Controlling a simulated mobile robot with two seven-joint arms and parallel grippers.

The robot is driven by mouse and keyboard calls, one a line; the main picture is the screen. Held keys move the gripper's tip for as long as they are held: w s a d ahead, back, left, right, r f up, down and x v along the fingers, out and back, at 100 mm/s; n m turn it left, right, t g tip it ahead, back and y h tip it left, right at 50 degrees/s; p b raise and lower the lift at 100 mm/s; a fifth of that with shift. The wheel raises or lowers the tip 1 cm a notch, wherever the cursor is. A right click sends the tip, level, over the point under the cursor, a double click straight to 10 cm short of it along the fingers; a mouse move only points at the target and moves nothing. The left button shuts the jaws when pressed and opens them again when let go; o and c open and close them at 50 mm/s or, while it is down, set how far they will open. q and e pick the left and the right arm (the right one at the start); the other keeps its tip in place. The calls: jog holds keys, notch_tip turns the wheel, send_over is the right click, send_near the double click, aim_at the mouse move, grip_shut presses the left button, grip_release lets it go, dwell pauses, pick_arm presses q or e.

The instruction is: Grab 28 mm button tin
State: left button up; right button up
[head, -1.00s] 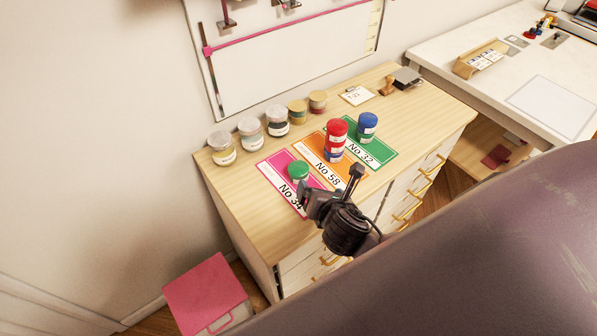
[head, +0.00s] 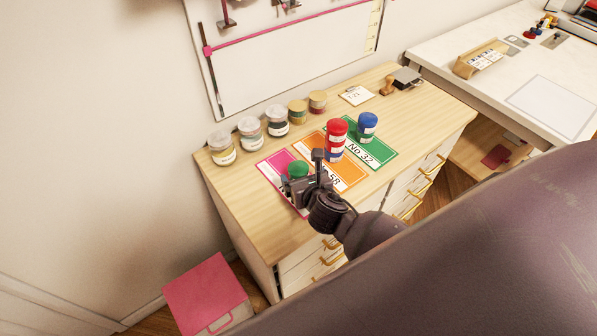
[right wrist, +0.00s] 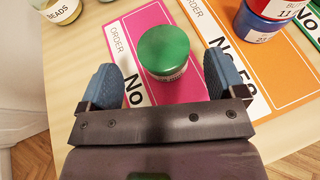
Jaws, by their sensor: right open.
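A green-lidded tin (head: 297,169) stands on the pink No 34 card (head: 273,170); its side label is too small to read. In the right wrist view the green tin (right wrist: 163,50) sits just ahead of and between the fingers, with a visible gap on each side. My right gripper (right wrist: 162,76) is open and empty; in the head view it is right at the green tin (head: 304,178). A red tin (head: 337,128) is stacked on the orange card, and a blue-lidded tin (head: 367,121) stands on the green card. My left gripper is out of view.
Several clear jars, one a beads jar (head: 221,148), line the back of the wooden cabinet top (head: 240,200). A stamp (head: 387,87) and a small card (head: 356,95) lie at the back right. A white table (head: 440,50) adjoins on the right. The cabinet's front left is clear.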

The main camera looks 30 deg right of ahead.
aim_at(301, 174)
jog(key=shift+x, duration=2.3)
jog(key=shift+s+d+f, duration=0.15)
jog(key=shift+f, duration=0.05)
jog(key=c, duration=1.1)
jog(key=shift+o, duration=0.2)
jog(key=shift+r, duration=0.1)
